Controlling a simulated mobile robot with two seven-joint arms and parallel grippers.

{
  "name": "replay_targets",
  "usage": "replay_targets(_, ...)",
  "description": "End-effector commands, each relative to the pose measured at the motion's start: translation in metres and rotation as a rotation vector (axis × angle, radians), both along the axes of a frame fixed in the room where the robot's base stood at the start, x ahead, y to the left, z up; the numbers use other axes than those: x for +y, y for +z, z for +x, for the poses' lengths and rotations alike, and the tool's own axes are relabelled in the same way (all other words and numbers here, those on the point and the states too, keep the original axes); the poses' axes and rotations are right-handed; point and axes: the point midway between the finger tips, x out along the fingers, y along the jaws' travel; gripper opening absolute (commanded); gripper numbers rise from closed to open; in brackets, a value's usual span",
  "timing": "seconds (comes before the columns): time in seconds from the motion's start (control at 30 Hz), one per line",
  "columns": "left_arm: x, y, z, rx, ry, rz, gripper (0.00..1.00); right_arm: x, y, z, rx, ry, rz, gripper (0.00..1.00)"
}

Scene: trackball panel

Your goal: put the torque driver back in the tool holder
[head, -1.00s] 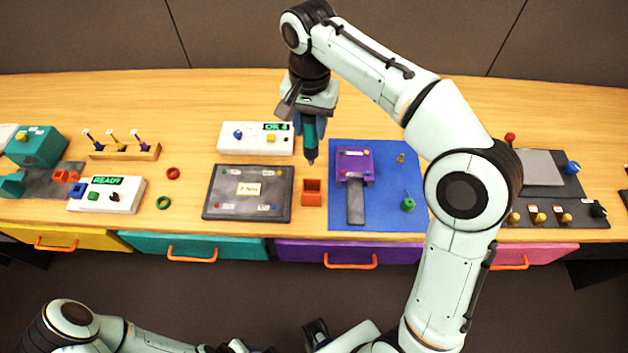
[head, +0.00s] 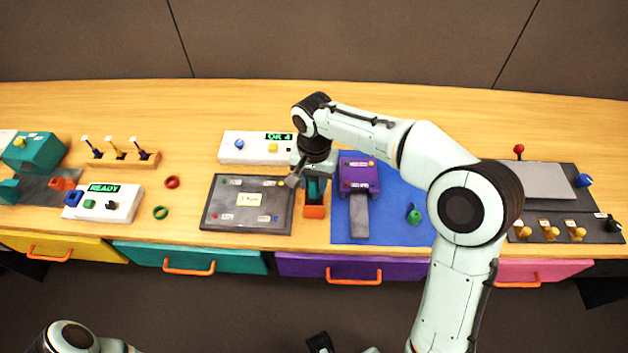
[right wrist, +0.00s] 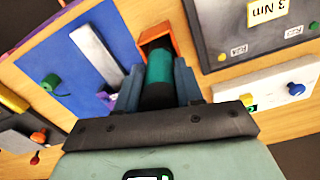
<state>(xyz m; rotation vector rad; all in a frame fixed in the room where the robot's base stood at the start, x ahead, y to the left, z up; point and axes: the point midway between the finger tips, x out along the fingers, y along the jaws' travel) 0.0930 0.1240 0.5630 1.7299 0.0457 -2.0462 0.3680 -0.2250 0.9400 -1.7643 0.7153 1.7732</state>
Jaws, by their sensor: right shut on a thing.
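The torque driver (head: 315,188) has a teal body and stands upright at the orange tool holder (head: 314,211). Its lower end is inside the holder's opening. In the right wrist view the driver (right wrist: 159,70) runs into the open top of the orange holder (right wrist: 154,36). My right gripper (head: 312,180) is shut on the driver, just above the holder; its blue-grey fingers (right wrist: 158,88) flank the driver in the wrist view. The driver's tip is hidden inside the holder.
A dark panel with a "3 Nm" label (head: 248,217) lies left of the holder. A blue mat (head: 390,228) with a purple block (head: 358,172) lies right. A white box reading "OK 4" (head: 245,158) stands behind. A purple drawer (head: 300,265) is below the front edge.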

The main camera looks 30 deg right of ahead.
Motion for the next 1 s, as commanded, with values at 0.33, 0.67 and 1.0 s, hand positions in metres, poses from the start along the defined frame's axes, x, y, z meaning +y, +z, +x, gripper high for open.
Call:
replay_targets(0.33,0.0,-0.002,-0.001,0.001,0.0,0.0,0.43,0.0,-0.004,0.0,0.0,-0.001,0.0,0.4)
replay_targets(0.67,0.0,-0.002,0.0,0.0,0.0,0.0,0.43,0.0,-0.003,0.0,0.0,-0.001,0.0,0.62)
replay_targets(1.0,0.0,0.008,0.003,-0.003,0.0,0.0,0.43,0.0,0.042,0.001,-0.006,-0.002,0.001,0.62)
